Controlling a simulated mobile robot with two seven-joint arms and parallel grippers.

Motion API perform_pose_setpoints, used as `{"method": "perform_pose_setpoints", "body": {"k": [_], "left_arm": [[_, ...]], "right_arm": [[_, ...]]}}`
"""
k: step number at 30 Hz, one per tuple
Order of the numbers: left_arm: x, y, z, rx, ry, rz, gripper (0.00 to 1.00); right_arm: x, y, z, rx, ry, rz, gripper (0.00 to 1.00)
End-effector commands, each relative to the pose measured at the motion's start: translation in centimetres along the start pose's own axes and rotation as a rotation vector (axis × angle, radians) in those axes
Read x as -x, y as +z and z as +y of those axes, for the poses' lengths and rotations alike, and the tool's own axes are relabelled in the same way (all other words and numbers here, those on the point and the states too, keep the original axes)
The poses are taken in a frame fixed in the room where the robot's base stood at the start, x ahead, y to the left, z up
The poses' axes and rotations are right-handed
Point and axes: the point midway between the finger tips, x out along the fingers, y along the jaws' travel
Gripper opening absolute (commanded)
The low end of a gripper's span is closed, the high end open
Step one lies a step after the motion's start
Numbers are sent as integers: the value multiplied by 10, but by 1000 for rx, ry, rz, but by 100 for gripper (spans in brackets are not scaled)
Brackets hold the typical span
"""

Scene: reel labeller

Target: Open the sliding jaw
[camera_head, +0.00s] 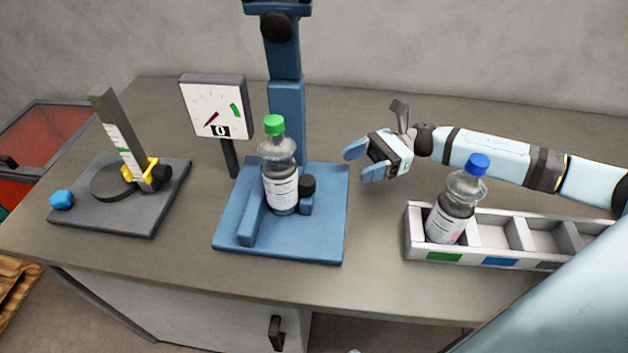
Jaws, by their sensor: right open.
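A blue fixture (330,220) stands mid-table with a post behind it. A clear bottle with a green cap (279,180) stands upright on its base, between a long fixed blue jaw (251,217) on the left and a small jaw with a black knob (307,187) on the right. This small jaw looks like the sliding jaw. It is close against the bottle; contact is hard to tell. My right gripper (361,163) is open and empty, right of the knob and apart from it, fingers pointing left. My left gripper is out of view.
A dial gauge (214,108) stands left of the fixture. A dark stand (150,221) with a scale, yellow slider and blue knob is at far left. At right, a compartmented tray (489,258) holds a blue-capped bottle (458,200) in its left compartment.

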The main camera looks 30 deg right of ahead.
Motion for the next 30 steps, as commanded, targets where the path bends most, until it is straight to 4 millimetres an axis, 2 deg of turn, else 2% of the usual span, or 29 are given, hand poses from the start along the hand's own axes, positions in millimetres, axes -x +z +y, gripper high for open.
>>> {"method": "perform_pose_setpoints", "body": {"k": [3,9,15,20,28,29,30], "left_arm": [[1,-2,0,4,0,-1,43],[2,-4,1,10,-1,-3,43],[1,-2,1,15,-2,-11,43],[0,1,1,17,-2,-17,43],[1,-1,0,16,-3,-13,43],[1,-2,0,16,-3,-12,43],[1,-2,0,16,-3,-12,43]], "right_arm": [[-27,2,0,1,3,-4,61],[-69,2,0,1,3,-3,61],[-97,1,0,1,1,-2,61],[-106,0,0,0,0,-2,61],[-107,0,0,-1,0,-1,61],[-107,0,0,-1,0,-1,56],[-107,0,0,-1,0,-1,47]]}}
